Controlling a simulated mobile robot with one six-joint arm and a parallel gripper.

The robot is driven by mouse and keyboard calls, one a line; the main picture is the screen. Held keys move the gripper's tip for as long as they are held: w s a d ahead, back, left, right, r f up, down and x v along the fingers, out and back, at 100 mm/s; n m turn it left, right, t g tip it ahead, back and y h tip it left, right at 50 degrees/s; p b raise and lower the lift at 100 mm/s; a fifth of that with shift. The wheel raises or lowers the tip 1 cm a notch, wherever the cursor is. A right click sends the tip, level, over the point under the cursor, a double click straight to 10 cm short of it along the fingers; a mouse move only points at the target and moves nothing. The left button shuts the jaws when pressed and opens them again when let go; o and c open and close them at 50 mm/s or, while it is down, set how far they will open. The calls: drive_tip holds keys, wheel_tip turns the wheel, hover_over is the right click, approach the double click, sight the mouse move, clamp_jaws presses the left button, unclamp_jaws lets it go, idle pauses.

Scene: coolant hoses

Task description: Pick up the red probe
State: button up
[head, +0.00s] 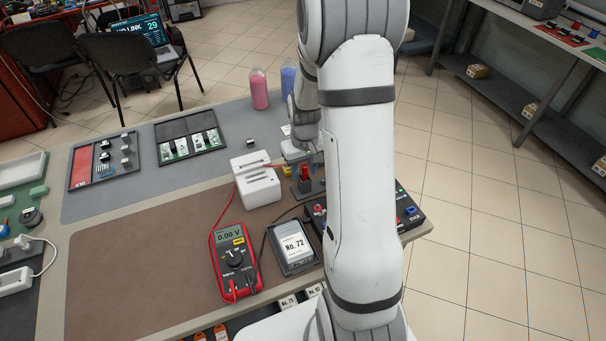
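A red upright piece (304,173), which looks like the red probe's handle, stands at a dark stand (309,187) near the right end of the workbench. A red and yellow multimeter (235,262) lies on the brown mat, its display reading 0.00 V. A red lead runs from it up past a white two-part block (257,181). My gripper (297,160) is low over the bench, just behind and above the red piece. It is small and partly hidden by my arm, so its finger opening and any contact do not show clearly.
A grey tray labelled No. 72 (292,246) lies right of the multimeter. A dark control box (406,212) is partly behind my arm. Pink (259,90) and blue (289,79) bottles stand at the back edge. The brown mat's left part (140,260) is clear.

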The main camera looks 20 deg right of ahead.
drive_tip(key=shift+c, duration=0.3)
clamp_jaws()
idle(0.3)
wheel_tip(320, 180, up, 10)
drive_tip(key=shift+b, duration=0.4)
